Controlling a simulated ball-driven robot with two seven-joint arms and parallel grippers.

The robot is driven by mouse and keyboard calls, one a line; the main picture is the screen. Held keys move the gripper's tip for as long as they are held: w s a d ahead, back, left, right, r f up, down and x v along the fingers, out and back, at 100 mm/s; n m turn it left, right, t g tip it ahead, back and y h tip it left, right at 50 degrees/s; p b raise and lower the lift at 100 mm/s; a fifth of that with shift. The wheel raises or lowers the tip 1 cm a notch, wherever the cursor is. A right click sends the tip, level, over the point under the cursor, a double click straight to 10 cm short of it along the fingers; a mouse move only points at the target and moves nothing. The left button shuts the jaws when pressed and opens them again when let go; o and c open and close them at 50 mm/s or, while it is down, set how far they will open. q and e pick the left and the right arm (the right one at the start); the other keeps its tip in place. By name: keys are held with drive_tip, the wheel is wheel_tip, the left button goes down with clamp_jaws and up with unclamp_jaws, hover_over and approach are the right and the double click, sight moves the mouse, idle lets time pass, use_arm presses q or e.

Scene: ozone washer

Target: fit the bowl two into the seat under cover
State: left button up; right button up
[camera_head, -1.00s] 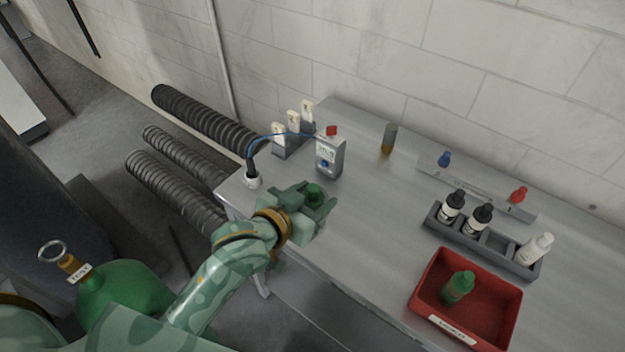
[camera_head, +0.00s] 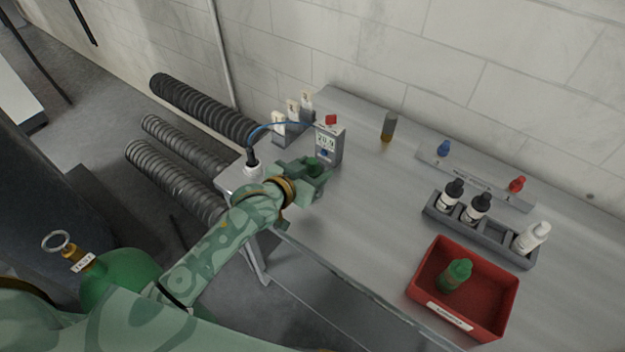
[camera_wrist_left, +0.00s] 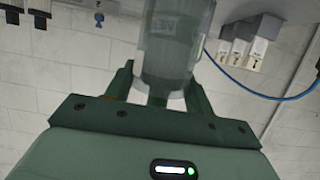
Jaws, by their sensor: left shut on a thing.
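My left gripper (camera_head: 318,172) is at the left part of the bench, close in front of the small grey meter with a red top (camera_head: 329,146). It is shut on a translucent grey-green vessel (camera_wrist_left: 175,45), which I take to be bowl two. In the left wrist view the vessel stands between the two fingers and runs out of the top of the picture. In the head view the fingers hide most of the held vessel, and only a dark green end (camera_head: 313,163) shows. I cannot make out a seat or a cover for it. My right gripper is not in view.
A white-based probe (camera_head: 252,167) with a blue cable is left of the gripper. Cream pieces (camera_head: 293,112) stand behind it. An amber vial (camera_head: 388,127), a grey bottle rack (camera_head: 490,236) and a red tray (camera_head: 503,305) are to the right. The middle of the bench (camera_head: 365,215) is clear.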

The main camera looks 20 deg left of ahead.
use_arm(q)
drive_tip(key=shift+w+a+f, duration=0.15)
drive_tip(key=shift+w+f, duration=0.7)
drive_tip(key=shift+f, duration=0.15)
drive_tip(key=f, duration=0.1)
drive_tip(key=f+b, duration=0.1)
drive_tip(key=f, duration=0.1)
drive_tip(key=shift+w+a+f, duration=0.1)
drive_tip(key=shift+w+a, duration=0.05)
drive_tip(key=shift+w, duration=0.2)
drive_tip(key=shift+f, duration=0.3)
drive_tip(key=shift+f+b, duration=0.1)
drive_tip(key=shift+b, duration=0.25)
drive_tip(key=o, duration=1.4)
